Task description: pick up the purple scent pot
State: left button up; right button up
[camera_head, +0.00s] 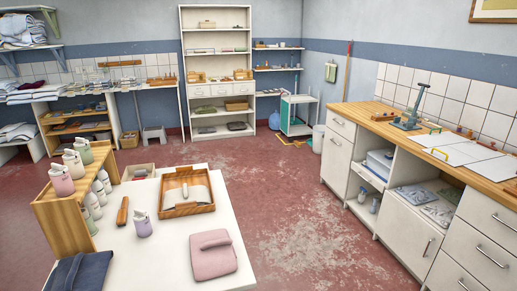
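A small pale purple pot with a light grey spouted top (142,224) stands upright on the white table (225,262), to the right of the wooden stand. It could be the purple scent pot; its small size in the view makes this hard to confirm. A pinkish-mauve pot (60,181) of similar shape stands on top of the wooden stand (74,202), beside cream and green ones. Neither of my grippers is in view.
On the table, a brown wooden piece (123,211), a wooden tray (188,208) holding a pale item, a folded pink cloth (213,255) and a dark blue cloth (80,271) lie around the pale purple pot. Red floor (300,230) is open between table and right-hand counter.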

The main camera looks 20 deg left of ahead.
aim_at(143, 228)
jog(key=u, duration=1.65)
